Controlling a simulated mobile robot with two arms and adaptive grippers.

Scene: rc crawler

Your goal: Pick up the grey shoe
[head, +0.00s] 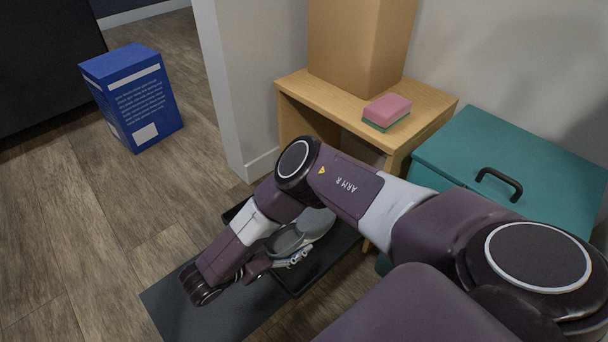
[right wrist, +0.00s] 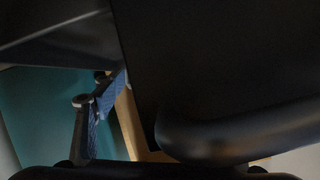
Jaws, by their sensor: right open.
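The grey shoe (head: 287,240) lies in a black tray (head: 296,286) on the floor in the head view. My right forearm hides part of it on the left. My right gripper (head: 262,266) is low beside the shoe's near left side, partly hidden by its own arm; it is open. I cannot tell whether it touches the shoe. In the right wrist view, a finger with a blue ribbed pad shows, and large dark shapes cover much of the picture. The shoe cannot be made out there. My left gripper is not in view.
A dark mat (head: 180,306) lies by the tray. A wooden side table (head: 300,92) holds a cardboard box (head: 358,40) and a pink and green sponge (head: 387,111). A teal chest (head: 530,160) stands right. A blue box (head: 135,98) stands far left.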

